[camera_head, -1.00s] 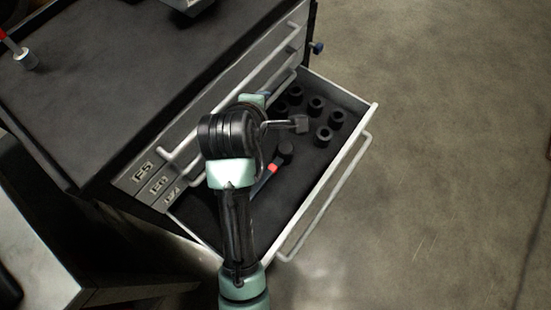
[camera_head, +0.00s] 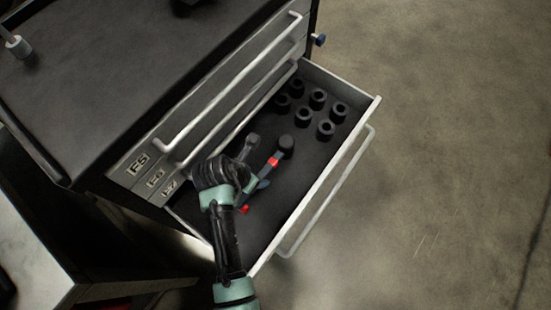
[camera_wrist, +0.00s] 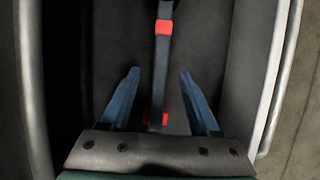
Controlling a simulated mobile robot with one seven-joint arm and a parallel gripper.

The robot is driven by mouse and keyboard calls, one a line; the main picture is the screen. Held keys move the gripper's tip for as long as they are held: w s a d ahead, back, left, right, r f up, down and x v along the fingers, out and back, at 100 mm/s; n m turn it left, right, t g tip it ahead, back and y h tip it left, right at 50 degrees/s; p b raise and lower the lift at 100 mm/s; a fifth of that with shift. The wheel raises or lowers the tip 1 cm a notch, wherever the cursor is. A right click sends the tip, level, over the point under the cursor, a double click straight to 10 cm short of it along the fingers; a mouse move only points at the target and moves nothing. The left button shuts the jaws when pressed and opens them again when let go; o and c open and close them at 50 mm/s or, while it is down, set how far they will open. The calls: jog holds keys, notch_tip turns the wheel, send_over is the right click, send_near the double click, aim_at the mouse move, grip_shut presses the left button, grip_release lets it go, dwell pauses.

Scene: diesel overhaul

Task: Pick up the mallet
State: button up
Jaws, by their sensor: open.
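The mallet (camera_head: 286,146) lies in the open drawer, its dark head toward the sockets. Its dark handle has a red band and a red end. In the wrist view, the handle (camera_wrist: 161,62) runs lengthwise between the two blue fingers of my gripper (camera_wrist: 159,73), with a gap on each side. The mallet's head is out of that view. In the head view, my gripper (camera_head: 263,184) is low over the drawer at the handle, partly hidden by my arm. It is open and holds nothing.
Several black sockets (camera_head: 326,129) stand in the far part of the drawer (camera_head: 329,176). A long handle bar (camera_head: 232,84) is on the cabinet front above. Another mallet-like tool (camera_head: 18,46) lies on the cabinet top.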

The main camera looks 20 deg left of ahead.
aim_at(265, 173)
jog(key=b+x, duration=0.1)
jog(key=x, duration=0.4)
jog(key=shift+f+b, duration=0.25)
jog(key=shift+b, duration=0.05)
grip_shut()
jog(key=shift+r, duration=0.1)
dwell(1.0)
